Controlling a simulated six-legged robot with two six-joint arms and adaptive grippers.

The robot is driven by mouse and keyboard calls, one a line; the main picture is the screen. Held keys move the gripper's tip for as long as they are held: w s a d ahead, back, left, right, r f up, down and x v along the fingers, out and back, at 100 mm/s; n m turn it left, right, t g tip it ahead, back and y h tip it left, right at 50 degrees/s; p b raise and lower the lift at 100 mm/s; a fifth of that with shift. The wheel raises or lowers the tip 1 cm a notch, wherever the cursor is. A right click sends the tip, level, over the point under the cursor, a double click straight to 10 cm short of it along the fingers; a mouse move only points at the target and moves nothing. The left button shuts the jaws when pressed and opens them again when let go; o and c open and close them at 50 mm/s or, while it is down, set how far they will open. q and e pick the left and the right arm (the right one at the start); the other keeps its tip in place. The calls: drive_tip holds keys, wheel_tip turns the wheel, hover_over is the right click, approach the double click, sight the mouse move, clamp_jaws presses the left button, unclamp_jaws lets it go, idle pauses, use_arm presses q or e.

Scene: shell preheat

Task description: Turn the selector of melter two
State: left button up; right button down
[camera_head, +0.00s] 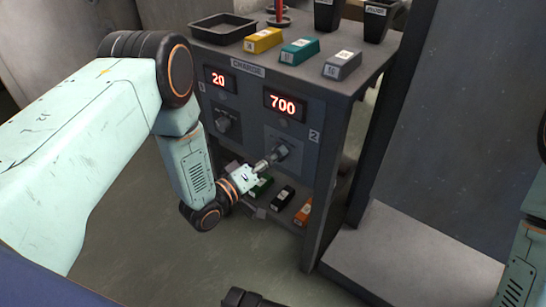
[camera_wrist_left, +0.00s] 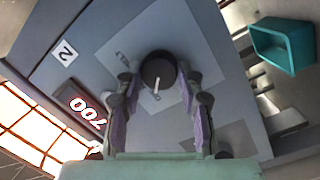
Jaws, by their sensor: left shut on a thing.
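The selector of melter two (camera_head: 281,152) is a dark round knob on the right half of the grey panel, below the red 700 display (camera_head: 285,104) and beside the number 2. In the left wrist view the selector (camera_wrist_left: 158,66) shows a pale pointer line. My left gripper (camera_head: 268,163) reaches it from the lower left in the head view. In the left wrist view my left gripper (camera_wrist_left: 160,88) has a finger on each side of the knob and is shut on it. My right gripper is not in view.
Melter one's knob (camera_head: 224,123) and its 20 display (camera_head: 220,79) are on the left half. Yellow (camera_head: 263,41), teal (camera_head: 299,51) and grey (camera_head: 342,65) blocks and a black tray (camera_head: 222,28) stand on top. More blocks lie on the shelf below. A teal bin (camera_wrist_left: 283,46) shows in the wrist view.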

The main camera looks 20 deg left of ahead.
use_arm(q)
drive_tip(key=m+y+p, duration=0.1)
drive_tip(key=m+p, duration=0.2)
drive_tip(key=m, duration=0.2)
drive_tip(key=m+p, duration=0.3)
drive_tip(key=m, duration=0.3)
drive_tip(key=m+y+p, duration=0.1)
drive_tip(key=m+p, duration=0.3)
drive_tip(key=m, duration=0.1)
drive_tip(key=shift+d+r+y, duration=0.15)
drive_tip(key=shift+r+y, duration=0.1)
drive_tip(key=shift+y, duration=0.05)
drive_tip(key=shift+m, duration=0.4)
idle(0.4)
drive_tip(key=o, duration=1.2)
